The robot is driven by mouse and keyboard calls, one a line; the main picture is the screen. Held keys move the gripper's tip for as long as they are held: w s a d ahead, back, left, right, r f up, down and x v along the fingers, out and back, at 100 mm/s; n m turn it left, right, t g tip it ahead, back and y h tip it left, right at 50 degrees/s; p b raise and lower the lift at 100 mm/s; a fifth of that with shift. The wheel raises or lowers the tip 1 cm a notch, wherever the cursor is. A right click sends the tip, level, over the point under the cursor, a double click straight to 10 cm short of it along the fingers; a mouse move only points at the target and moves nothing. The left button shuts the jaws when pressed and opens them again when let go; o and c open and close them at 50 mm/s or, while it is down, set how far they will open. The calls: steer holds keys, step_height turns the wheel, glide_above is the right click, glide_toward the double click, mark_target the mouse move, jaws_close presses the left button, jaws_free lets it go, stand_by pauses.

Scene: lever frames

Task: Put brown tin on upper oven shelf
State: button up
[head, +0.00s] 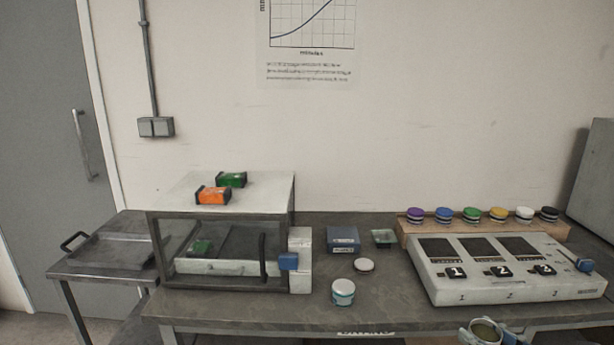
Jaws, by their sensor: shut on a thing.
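A round tin (486,332) with a pale rim and a brown-olive inside is at the bottom edge of the head view, in front of the bench. My gripper (484,336) is only partly in view there, shut on this tin; its lower part is cut off by the frame. The oven (153,246) is a dark-framed box with a white top on the left of the bench. A dark upright handle (263,258) is at its front right. I cannot clearly tell the shelves apart or whether the door is open.
An orange block (213,196) and a green block (232,179) lie on the oven top. A white-lidded jar (343,292), round lid (364,265) and blue box (342,239) stand right of the oven. A numbered console (512,284) fills the bench's right. A side table (70,271) holds a tray.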

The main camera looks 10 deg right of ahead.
steer(key=w+a+n+g+y, duration=0.25)
steer(key=w+a, duration=0.35)
steer(key=a, duration=0.4)
steer(key=w+a+f+n+g+y, duration=0.1)
steer(key=w+a+n+g+y, duration=0.2)
steer(key=w+a, duration=0.5)
steer(key=w+a+n+g+y, duration=0.1)
steer(key=w+a+n+y, duration=0.3)
steer(key=a, duration=0.8)
step_height(320, 180, up, 9)
steer(key=m+t+h+p, duration=0.4)
steer(key=m+p, duration=0.1)
steer(key=p, duration=1.1)
steer(key=shift+s+d+m+p, duration=0.2)
steer(key=shift+d+m+p, duration=0.05)
steer(key=shift+m+p, duration=0.1)
steer(key=shift+f+t+h, duration=0.2)
steer(key=shift+t+h, duration=0.05)
steer(key=shift+s+d+f, duration=0.1)
steer(key=shift+s+f, duration=0.05)
steer(key=shift+f, duration=0.35)
steer(key=shift+s+d+f, duration=0.1)
steer(key=shift+f, duration=0.4)
